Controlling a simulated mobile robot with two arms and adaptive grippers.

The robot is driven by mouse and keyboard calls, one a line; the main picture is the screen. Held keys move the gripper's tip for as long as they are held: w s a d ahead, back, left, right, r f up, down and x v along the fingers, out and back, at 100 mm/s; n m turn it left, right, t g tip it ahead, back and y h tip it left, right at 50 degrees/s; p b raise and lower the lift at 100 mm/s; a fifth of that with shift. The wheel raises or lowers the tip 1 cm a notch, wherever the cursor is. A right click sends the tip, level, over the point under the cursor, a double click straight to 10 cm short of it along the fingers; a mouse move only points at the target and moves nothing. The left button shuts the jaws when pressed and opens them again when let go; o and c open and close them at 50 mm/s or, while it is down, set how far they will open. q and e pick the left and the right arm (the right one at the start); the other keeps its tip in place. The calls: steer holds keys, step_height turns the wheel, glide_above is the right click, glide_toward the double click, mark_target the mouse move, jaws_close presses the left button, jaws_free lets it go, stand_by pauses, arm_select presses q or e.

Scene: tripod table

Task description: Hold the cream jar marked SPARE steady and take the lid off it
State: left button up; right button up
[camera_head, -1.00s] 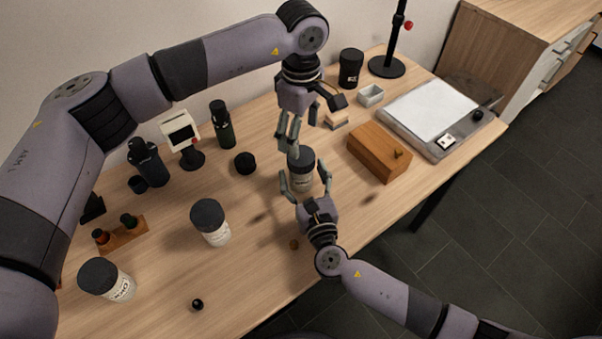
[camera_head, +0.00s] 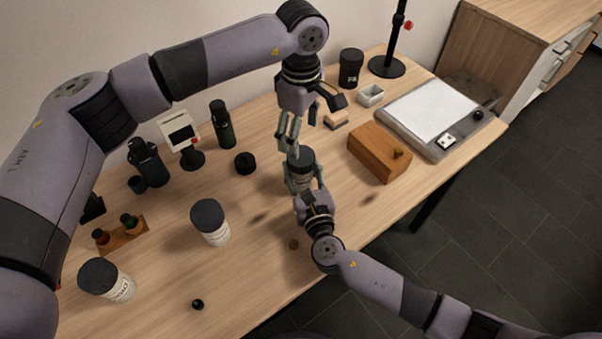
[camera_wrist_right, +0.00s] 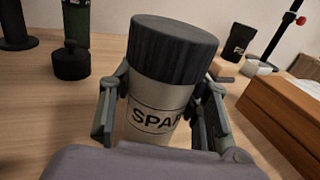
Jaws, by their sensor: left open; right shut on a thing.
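The cream jar marked SPARE (camera_wrist_right: 152,98) stands upright on the table, its dark ribbed lid (camera_wrist_right: 174,45) in place. It also shows in the head view, lid (camera_head: 301,160) uppermost. My right gripper (camera_head: 304,184) is shut on the jar's body below the lid. In the right wrist view its fingers (camera_wrist_right: 160,100) press both sides of the jar.
Two more dark-lidded cream jars (camera_head: 211,222) (camera_head: 107,280) stand left on the table. A wooden box (camera_head: 379,153) is to the right, a dark jar (camera_head: 350,68) behind. The front middle of the table is mostly clear.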

mark_target(301, 155)
jaws_close()
stand_by(0.3)
arm_select(q)
steer(key=m, duration=0.4)
steer(key=shift+m, duration=0.3)
steer(key=m, duration=0.4)
steer(key=shift+f, duration=4.05)
